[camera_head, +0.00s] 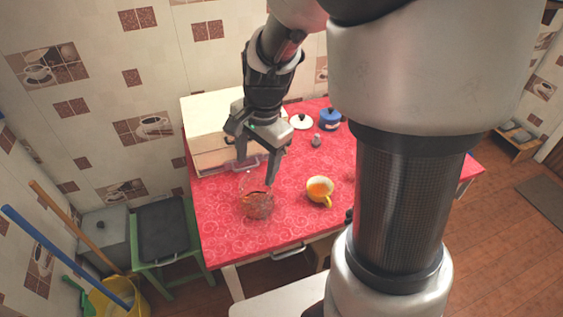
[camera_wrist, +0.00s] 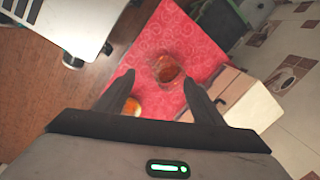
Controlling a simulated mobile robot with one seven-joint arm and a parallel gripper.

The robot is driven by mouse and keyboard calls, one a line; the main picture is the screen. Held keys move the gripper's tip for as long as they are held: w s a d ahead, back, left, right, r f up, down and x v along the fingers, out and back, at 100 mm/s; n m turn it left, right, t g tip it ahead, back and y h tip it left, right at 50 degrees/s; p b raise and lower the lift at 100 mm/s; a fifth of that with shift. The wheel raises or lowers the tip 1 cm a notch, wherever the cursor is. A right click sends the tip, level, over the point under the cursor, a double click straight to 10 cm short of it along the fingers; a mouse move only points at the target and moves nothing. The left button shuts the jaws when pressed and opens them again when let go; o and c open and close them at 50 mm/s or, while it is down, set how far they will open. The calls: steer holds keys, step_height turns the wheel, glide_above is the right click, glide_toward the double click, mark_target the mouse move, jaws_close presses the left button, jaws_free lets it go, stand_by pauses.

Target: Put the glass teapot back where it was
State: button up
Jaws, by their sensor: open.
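The glass teapot (camera_head: 258,205) is see-through with dark reddish liquid in its lower part. It stands on the red patterned oilcloth (camera_head: 225,222) near the table's front left part. In the wrist view the teapot (camera_wrist: 166,69) shows beyond and between my fingertips. My gripper (camera_head: 252,170) is open and empty, above and slightly behind the teapot in the head view. Its two fingers (camera_wrist: 160,90) are spread apart in the wrist view. Whether a finger touches the teapot cannot be told from the head view, but they look apart in the wrist view.
A yellow cup (camera_head: 320,192) with orange contents stands right of the teapot. A wooden bread box (camera_head: 212,150) is behind, partly hidden by my gripper. A blue pot (camera_head: 330,119), a white lidded dish (camera_head: 302,122) and a small grey shaker (camera_head: 316,141) stand further back.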

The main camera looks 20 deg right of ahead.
steer(key=s+d+r+n+t+h, duration=0.1)
steer(key=s+r+n+t, duration=0.3)
steer(key=s+r+n, duration=0.8)
step_height(320, 180, up, 2)
steer(key=s, duration=0.2)
steer(key=shift+s+d, duration=0.3)
